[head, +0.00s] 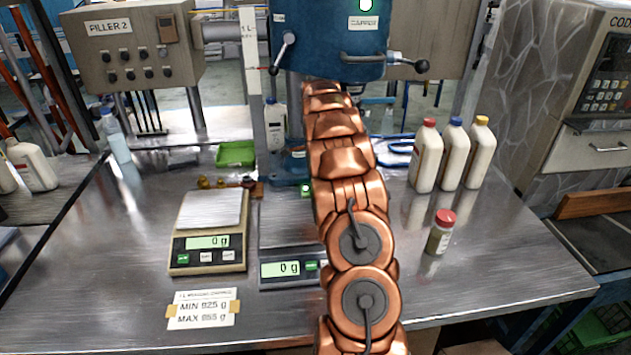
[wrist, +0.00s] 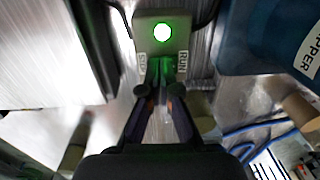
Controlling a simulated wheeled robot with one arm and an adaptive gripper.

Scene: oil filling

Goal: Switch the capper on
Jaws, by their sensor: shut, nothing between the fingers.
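The capper (head: 330,35) is the blue machine at the top middle of the head view, with a green light (head: 366,4) lit on it. Its blue body (wrist: 270,35) fills the upper right of the wrist view. A grey switch box (wrist: 145,25) shows there with a lit green lamp (wrist: 162,32). A STOP label is on the box's left and a RUN label on its right. My gripper (wrist: 161,88) is shut and empty, its fingertips right below the lamp, between the labels. They hide the switch itself, and I cannot tell whether they touch it. My arm hides the gripper in the head view.
Two scales reading 0 g, a beige one (head: 208,240) and a dark one (head: 283,268), stand on the metal table. Three capped white bottles (head: 453,158) and a red-capped jar (head: 440,233) stand right of my arm. A green tray (head: 236,154) lies behind the scales.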

